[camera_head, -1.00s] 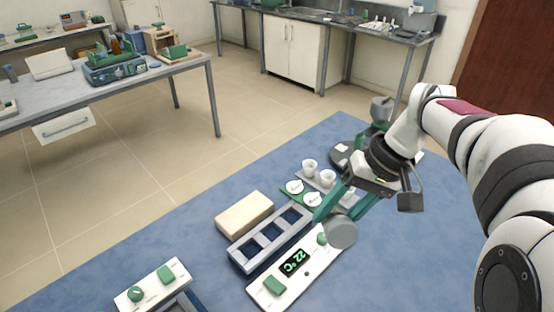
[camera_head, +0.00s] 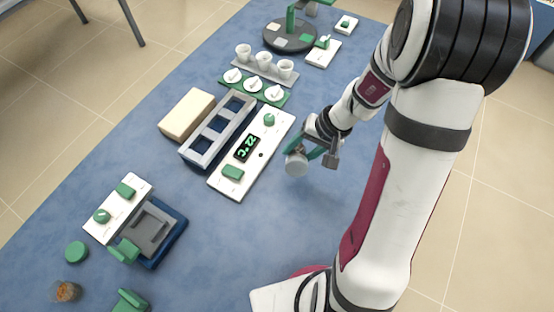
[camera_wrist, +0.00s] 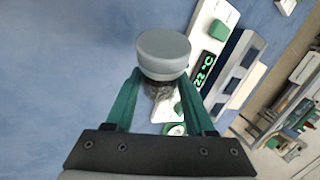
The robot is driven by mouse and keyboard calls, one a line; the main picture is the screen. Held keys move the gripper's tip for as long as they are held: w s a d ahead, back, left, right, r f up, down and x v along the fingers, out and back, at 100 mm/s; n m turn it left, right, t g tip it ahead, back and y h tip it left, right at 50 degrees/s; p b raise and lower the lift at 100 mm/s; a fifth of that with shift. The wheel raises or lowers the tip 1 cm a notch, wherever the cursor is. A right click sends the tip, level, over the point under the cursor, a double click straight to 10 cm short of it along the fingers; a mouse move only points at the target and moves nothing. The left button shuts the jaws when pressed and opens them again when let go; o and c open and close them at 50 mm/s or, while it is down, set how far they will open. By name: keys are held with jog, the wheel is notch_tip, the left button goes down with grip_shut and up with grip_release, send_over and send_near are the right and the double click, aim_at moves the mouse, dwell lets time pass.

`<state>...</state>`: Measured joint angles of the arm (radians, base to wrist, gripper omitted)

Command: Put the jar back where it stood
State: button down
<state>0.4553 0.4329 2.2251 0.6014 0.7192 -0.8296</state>
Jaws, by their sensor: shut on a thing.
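The jar (camera_head: 296,163) has a round pale grey lid; the wrist view shows the lid (camera_wrist: 163,50) and part of a clear, dark-looking body below it. My gripper (camera_head: 310,157) is shut on the jar, its green fingers on either side of the body. The jar is held over the blue bench, just right of the white panel with the green display (camera_head: 246,148). The head view does not clearly show its height above the bench. The fingers hide part of the jar body.
A blue-grey frame with openings (camera_head: 219,131) and a beige block (camera_head: 187,114) lie left of the panel. White crucibles (camera_head: 264,61) and white dishes (camera_head: 252,84) stand behind. An open container with brown contents (camera_head: 65,291) is front left. Blue bench (camera_head: 290,230) is clear in front.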

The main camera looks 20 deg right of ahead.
aim_at(275, 167)
jog(key=w+a+f, duration=0.2)
jog(key=a, duration=0.1)
jog(key=shift+w+a+f, duration=0.1)
jog(key=shift+f, duration=1)
jog(key=shift+w+a+f, duration=0.1)
jog(key=shift+f, duration=1)
jog(key=shift+f, duration=0.15)
jog(key=shift+c, duration=1.3)
grip_release()
